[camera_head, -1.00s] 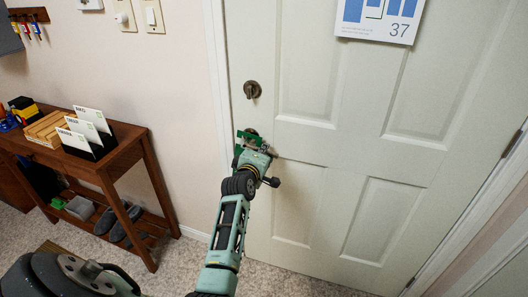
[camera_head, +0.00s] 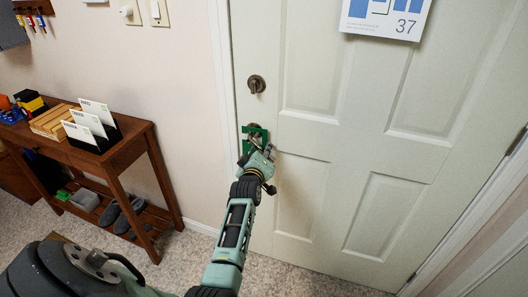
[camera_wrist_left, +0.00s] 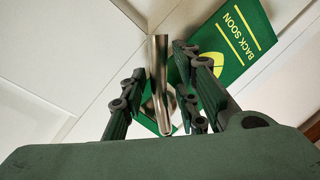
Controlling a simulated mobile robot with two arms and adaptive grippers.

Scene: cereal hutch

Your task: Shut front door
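The pale panelled front door (camera_head: 312,85) fills the right of the head view. Its left edge lies close along the white frame; I cannot tell if it is latched. A round lock (camera_head: 257,84) sits above the handle. The metal lever handle (camera_wrist_left: 159,80) shows in the left wrist view, between the fingers of my left gripper (camera_wrist_left: 160,100). The fingers are apart, with gaps beside the handle. A green "BACK SOON" sign (camera_wrist_left: 232,45) hangs at the handle, partly behind the right finger. My left gripper (camera_head: 260,150) covers most of the handle in the head view. My right gripper is out of view.
A wooden side table (camera_head: 130,142) with letters (camera_head: 88,126) in a black holder stands left of the door. Shoes (camera_head: 122,215) lie on its lower shelf. A calendar (camera_head: 385,16) hangs on the door. Carpet (camera_head: 190,255) is clear between table and door.

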